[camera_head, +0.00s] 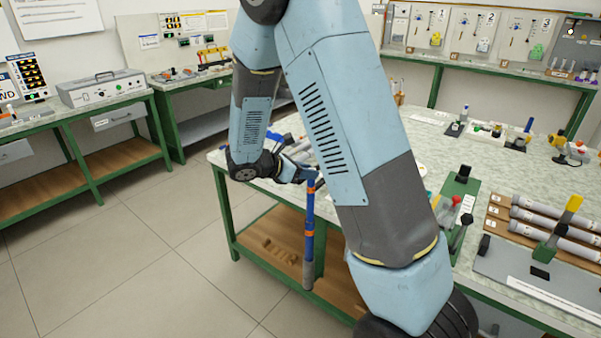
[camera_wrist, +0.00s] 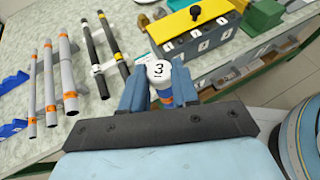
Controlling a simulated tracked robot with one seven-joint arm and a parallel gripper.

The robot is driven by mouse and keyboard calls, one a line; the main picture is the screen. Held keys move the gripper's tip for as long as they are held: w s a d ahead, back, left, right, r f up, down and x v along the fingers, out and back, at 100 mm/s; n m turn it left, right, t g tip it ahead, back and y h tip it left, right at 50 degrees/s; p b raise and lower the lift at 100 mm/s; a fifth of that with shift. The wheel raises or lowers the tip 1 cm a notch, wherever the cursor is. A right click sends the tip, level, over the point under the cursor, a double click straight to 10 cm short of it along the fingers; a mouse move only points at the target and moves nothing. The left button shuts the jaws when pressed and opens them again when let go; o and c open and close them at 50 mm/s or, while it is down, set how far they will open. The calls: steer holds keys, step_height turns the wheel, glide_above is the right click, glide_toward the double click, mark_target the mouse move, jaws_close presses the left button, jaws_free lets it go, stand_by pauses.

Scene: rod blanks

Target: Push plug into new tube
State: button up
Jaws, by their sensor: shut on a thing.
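My gripper (camera_head: 305,178) is shut on an upright blue rod (camera_head: 309,215) with orange bands and a grey lower end. The rod hangs beside the table's near left edge, in front of the lower shelf. In the wrist view my gripper (camera_wrist: 160,92) has its two blue fingers on either side of the rod, whose white round end (camera_wrist: 159,71) bears the number 3. Several grey tubes with orange bands, one of them a grey tube (camera_wrist: 67,72), lie on the table at the left of the wrist view. I cannot tell which thing is the plug.
A yellow-topped box (camera_wrist: 199,18) with numbered labels stands beyond the gripper. Dark rods (camera_wrist: 94,58) lie in a white holder. In the head view, grey tubes (camera_head: 553,228) lie on a wooden rack at right. The floor (camera_head: 150,270) at left is clear.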

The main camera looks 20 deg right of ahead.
steer(key=o, duration=1)
